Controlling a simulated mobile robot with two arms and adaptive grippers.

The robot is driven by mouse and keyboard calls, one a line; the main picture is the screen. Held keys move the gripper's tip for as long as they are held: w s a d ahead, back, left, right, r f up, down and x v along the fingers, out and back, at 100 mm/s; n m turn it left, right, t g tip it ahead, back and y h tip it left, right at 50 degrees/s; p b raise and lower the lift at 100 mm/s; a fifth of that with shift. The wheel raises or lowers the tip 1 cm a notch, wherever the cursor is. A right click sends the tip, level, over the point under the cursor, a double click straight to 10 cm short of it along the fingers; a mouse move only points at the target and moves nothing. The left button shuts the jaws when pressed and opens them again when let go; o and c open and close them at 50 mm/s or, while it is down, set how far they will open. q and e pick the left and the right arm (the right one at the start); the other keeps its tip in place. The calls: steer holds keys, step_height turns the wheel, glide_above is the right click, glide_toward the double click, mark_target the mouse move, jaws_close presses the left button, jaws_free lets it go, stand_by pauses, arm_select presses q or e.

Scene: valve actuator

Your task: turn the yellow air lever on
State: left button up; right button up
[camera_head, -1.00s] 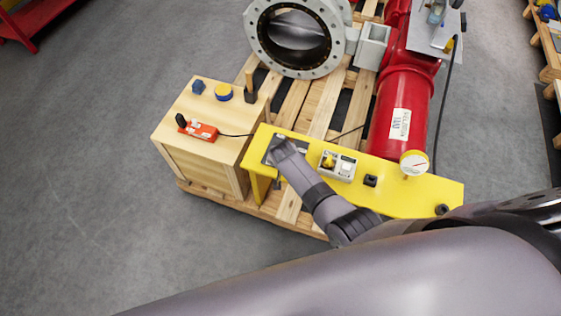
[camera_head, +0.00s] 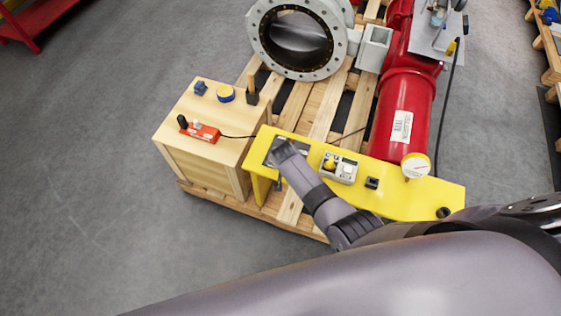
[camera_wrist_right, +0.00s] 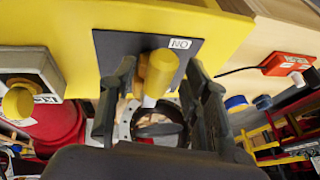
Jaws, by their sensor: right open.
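The yellow air lever (camera_wrist_right: 156,72) shows in the right wrist view as a short yellow knob standing out from a dark plate (camera_wrist_right: 115,50) on the yellow bench. A white label (camera_wrist_right: 180,44) beside it reads "NO" as pictured, which may be an upside-down "ON". My right gripper (camera_wrist_right: 162,75) is open, with one dark finger on each side of the lever. I cannot tell whether either finger touches it. In the head view my right arm reaches to the left end of the yellow bench (camera_head: 400,203) and hides the lever. My left gripper is not in view.
A control box with a yellow button (camera_head: 330,164) sits on the bench right of my gripper. A wooden box (camera_head: 205,150) with an orange device (camera_head: 205,133) stands to the left. A red cylinder (camera_head: 403,110) and a flanged valve (camera_head: 270,45) lie behind.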

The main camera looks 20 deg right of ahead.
steer(key=v, duration=1.2)
steer(key=shift+f, duration=0.1)
stand_by(0.4)
steer(key=s+f+n+g, duration=0.1)
steer(key=s+f+n, duration=0.1)
steer(key=s+f, duration=0.4)
steer(key=s+f+n+g, duration=0.1)
steer(key=s+f+n, duration=0.15)
steer(key=f, duration=0.65)
steer(key=s+d+f+n, duration=0.2)
steer(key=s+f, duration=0.4)
steer(key=s, duration=0.5)
steer(key=s+d+f+n+g+b, duration=0.1)
steer(key=s+d+f, duration=0.3)
steer(key=s, duration=0.7)
steer(key=s+d+f+n+g+b, duration=0.1)
steer(key=s+d+f+n, duration=0.2)
steer(key=s+f, duration=0.5)
steer(key=s, duration=0.3)
steer(key=shift+s+d+y, duration=0.15)
steer(key=shift+y, duration=0.25)
